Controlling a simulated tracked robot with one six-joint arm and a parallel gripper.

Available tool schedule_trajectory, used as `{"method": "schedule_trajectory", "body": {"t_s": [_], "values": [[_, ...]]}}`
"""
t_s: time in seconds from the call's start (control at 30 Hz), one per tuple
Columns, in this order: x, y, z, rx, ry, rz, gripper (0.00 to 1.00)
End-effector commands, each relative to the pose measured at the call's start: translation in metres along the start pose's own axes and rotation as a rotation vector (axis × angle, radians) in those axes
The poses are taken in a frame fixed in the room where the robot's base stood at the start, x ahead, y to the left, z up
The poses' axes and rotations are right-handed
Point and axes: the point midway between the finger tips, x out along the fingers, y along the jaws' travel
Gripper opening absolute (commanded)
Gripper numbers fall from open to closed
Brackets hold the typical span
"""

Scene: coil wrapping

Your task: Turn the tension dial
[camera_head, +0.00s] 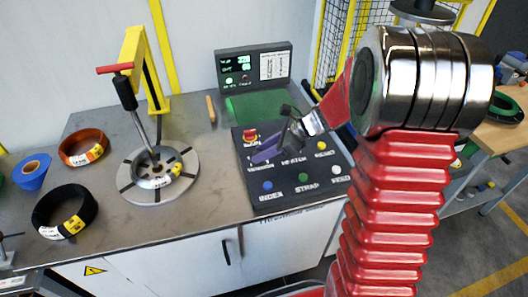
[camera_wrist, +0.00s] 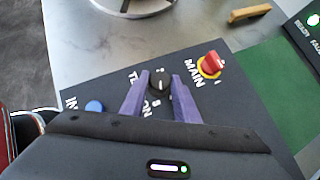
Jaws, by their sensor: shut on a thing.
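The tension dial (camera_wrist: 159,85) is a small black round knob with a white pointer mark on the dark control panel (camera_head: 262,197). In the wrist view it sits between the two purple fingers of my gripper (camera_wrist: 160,88). My gripper (camera_head: 265,156) comes down over the upper left of the panel in the head view and hides the dial there. The fingers are shut on the dial, one on each side of it. Part of the "TENSION" lettering is covered by the fingers.
Close to the dial is the red and yellow MAIN switch (camera_wrist: 210,65). The panel also has blue (camera_head: 268,185), green (camera_head: 304,177), white and yellow buttons. A screen unit (camera_head: 253,66) stands behind. A round turntable (camera_head: 158,176) and coils lie to the left.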

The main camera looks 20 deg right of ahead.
Motion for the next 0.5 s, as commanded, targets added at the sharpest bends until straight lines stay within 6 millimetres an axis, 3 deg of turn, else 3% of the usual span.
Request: {"method": "schedule_trajectory", "body": {"t_s": [0.5], "values": [[0.0034,-0.0073,0.0021,-0.316,-0.002,0.316,0.05]]}}
